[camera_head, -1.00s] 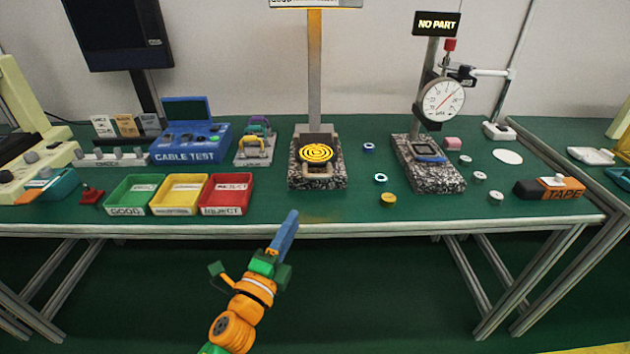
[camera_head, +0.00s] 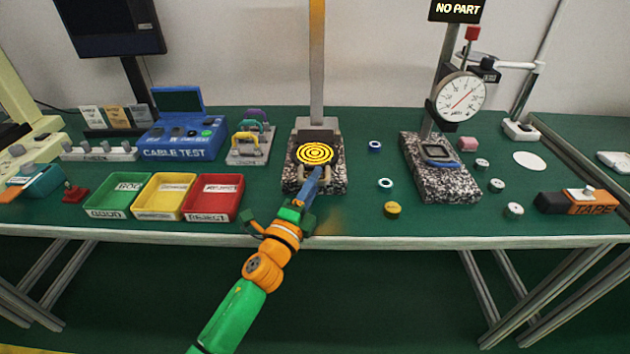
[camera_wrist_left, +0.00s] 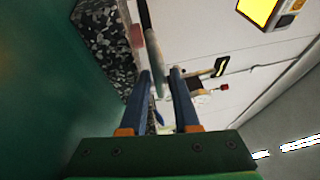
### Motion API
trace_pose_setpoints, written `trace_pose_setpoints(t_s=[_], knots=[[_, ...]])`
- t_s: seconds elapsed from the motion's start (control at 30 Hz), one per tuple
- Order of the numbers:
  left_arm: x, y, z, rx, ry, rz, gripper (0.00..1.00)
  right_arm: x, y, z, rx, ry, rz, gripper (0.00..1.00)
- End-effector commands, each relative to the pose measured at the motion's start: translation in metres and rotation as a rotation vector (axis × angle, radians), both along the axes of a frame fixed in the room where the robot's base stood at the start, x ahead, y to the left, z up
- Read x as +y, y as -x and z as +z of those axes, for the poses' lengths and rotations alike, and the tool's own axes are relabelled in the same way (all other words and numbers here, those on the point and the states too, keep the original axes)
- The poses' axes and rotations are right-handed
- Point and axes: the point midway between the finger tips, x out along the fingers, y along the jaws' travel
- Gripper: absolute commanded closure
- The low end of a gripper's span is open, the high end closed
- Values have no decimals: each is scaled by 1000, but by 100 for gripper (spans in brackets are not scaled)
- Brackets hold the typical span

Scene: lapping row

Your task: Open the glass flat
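The glass flat (camera_head: 315,153) shows yellow and black rings and lies on the speckled granite block (camera_head: 338,182) at the middle of the bench. A pale handle bar sits at its front edge, now partly hidden by my gripper. My left gripper (camera_head: 318,172) reaches up from below, its blue fingers over the front of the flat. In the left wrist view the two blue fingers (camera_wrist_left: 166,75) stand apart. A thin dark edge (camera_wrist_left: 149,35) runs toward the gap between them; I cannot tell whether they touch it. My right gripper is not in view.
Green, yellow and red bins (camera_head: 212,198) stand to the left of the block. A dial gauge stand (camera_head: 445,180) with a "NO PART" sign is to the right. Several small rings and discs (camera_head: 392,209) lie between and beyond.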

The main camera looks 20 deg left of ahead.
Motion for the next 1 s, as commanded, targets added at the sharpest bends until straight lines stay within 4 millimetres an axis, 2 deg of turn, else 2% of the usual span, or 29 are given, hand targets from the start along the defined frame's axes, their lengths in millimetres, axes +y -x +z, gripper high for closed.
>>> trace_pose_setpoints(t_s=[0.3,0.4,0.43,1.0], knots=[[-1,-4,1,1,0,0,70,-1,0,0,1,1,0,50],[-1,-4,1,1,0,0,97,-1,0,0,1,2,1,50],[-1,-4,1,1,0,0,100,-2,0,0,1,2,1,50],[-1,-4,0,1,0,0,100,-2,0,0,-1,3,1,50]])
